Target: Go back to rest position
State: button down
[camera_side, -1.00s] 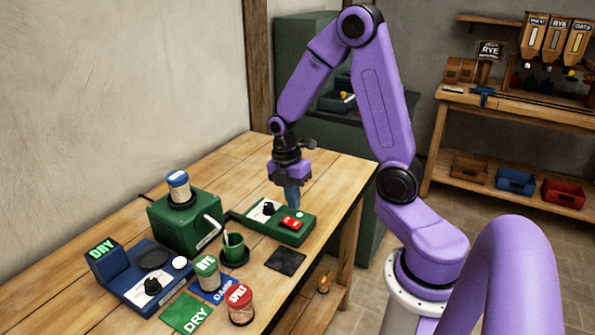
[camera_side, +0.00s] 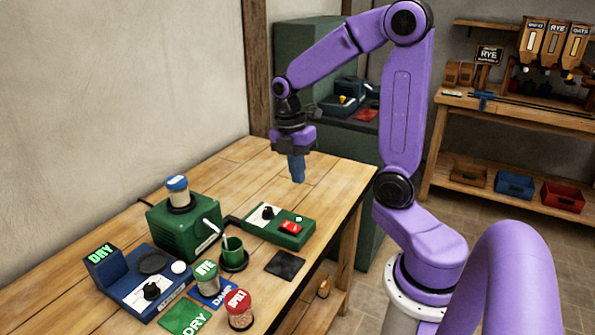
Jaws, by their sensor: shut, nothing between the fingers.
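My gripper (camera_side: 298,178) points down with its blue fingers shut and empty. It hangs above the far part of the wooden bench (camera_side: 335,184), clear of everything on it. Below and to the left of it lies the green control box (camera_side: 262,232) with a black knob and a red switch (camera_side: 290,228). My gripper does not touch the box.
On the bench stand a green machine with a jar on top (camera_side: 177,185), a green cup (camera_side: 233,250), a blue DRY meter (camera_side: 135,280), an RYE jar (camera_side: 206,276) and a SPELT jar (camera_side: 239,310). A dark cabinet (camera_side: 350,150) stands behind the bench. A dark square pad (camera_side: 285,265) lies near the front edge.

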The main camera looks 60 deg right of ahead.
jog(key=s+a+m+t, duration=0.1)
jog(key=s+a+m, duration=0.4)
jog(key=s+a, duration=0.9)
jog(key=s, duration=0.3)
jog(key=shift+a+f+t, duration=0.15)
jog(key=shift+f+t, duration=0.1)
jog(key=shift+t, duration=0.15)
